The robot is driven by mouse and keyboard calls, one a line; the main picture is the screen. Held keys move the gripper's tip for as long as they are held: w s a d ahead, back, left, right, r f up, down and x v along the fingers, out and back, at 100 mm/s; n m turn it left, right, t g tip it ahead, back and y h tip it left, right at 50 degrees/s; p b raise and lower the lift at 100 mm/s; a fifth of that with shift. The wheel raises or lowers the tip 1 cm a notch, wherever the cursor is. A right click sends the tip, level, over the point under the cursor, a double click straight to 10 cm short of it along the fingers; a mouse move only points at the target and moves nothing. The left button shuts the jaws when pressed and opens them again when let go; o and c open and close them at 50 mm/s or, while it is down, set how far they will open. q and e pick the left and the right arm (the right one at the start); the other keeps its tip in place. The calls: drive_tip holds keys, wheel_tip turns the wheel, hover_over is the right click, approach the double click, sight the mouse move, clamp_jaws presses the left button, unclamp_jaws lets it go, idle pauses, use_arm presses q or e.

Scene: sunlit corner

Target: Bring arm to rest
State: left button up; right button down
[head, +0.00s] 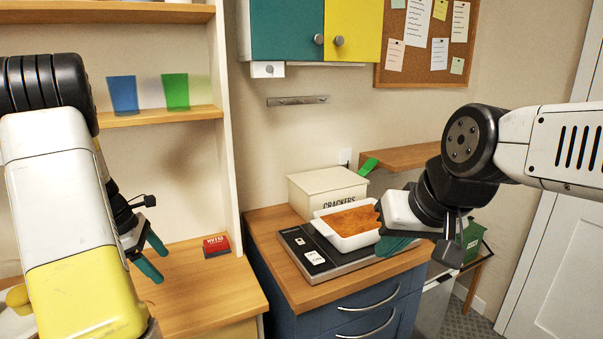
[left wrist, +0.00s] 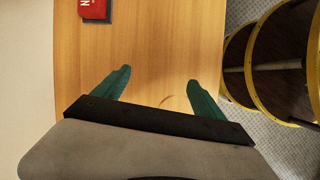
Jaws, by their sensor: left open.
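My left gripper (head: 160,266) is open and empty above the wooden desk top (head: 205,290), its teal fingers apart. In the left wrist view its two fingers (left wrist: 159,78) stand wide over bare wood, with nothing between them. A small red box (head: 216,246) lies on the desk beyond it and also shows at the top of the left wrist view (left wrist: 96,8). My right gripper (head: 392,246) is at the right end of a white baking dish (head: 345,241) with browned food. Its fingers are mostly hidden, so whether it grips the dish is unclear.
The dish is on a black, flat appliance (head: 305,250) on the blue cabinet's wooden top. A cream crackers box (head: 328,188) stands behind. A shelf at left bears a blue cup (head: 123,95) and a green cup (head: 175,92). The desk's front part is clear.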

use_arm(q)
drive_tip(key=s+d+r+m, duration=0.2)
drive_tip(key=d+r+m, duration=0.4)
drive_tip(key=d+r, duration=0.3)
drive_tip(key=s+d+r+m+t, duration=0.2)
drive_tip(key=s+d+r+m, duration=0.3)
drive_tip(key=s+d+m, duration=0.2)
drive_tip(key=s+d+r+m+t+y, duration=0.1)
drive_tip(key=s+d+r+m+t, duration=0.1)
drive_tip(key=s+d+r+m, duration=0.3)
drive_tip(key=s+d+m, duration=0.2)
drive_tip(key=s+m, duration=0.2)
drive_tip(key=s, duration=0.1)
drive_tip(key=shift+s+d+r+y, duration=0.2)
drive_tip(key=shift+s+d+y, duration=0.1)
drive_tip(key=shift+s, duration=0.05)
